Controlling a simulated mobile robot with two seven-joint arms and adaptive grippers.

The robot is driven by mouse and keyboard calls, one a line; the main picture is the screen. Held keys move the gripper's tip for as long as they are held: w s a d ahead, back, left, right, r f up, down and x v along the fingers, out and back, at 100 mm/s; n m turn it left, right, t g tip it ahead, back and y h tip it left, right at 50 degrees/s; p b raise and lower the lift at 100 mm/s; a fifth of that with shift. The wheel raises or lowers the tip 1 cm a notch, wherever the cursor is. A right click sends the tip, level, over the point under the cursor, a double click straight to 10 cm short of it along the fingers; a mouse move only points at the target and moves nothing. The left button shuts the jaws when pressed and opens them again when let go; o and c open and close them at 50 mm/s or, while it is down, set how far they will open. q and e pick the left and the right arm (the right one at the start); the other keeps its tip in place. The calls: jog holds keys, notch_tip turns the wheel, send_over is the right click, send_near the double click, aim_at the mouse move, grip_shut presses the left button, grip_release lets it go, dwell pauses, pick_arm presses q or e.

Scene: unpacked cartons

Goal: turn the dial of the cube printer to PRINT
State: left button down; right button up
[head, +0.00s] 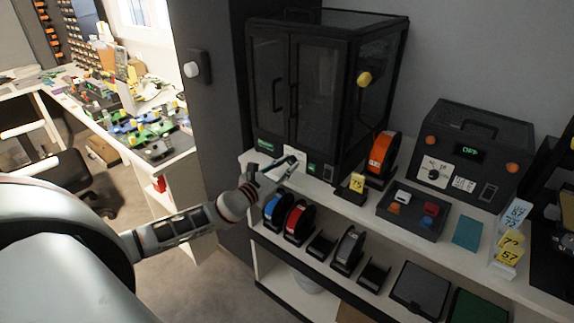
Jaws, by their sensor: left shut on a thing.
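The cube printer (325,85) is a tall black enclosure with two dark glass doors, both closed, on the white counter. A pale dial plate (297,154) shows low on its front, below the doors. My left gripper (286,166) reaches this plate from the left and is shut on the dial. The fingers cover the dial, so its pointer and the words around it cannot be read. A small green display (265,145) sits left of the plate, and a small green label (314,168) sits right of it. My right gripper is not in view.
Right of the printer are an orange spool (383,153), a yellow tag (357,183), a dark tray (411,215) of small blocks and a black machine (471,152) with its own dial and lit display. Spools stand on the shelf below. A dark pillar (210,130) stands left.

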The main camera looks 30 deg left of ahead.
pick_arm(q)
jog(key=shift+f, duration=0.1)
jog(key=c, duration=1.8)
grip_release()
jog(key=s, duration=0.8)
jog(key=s+a, duration=0.1)
jog(key=s, duration=0.3)
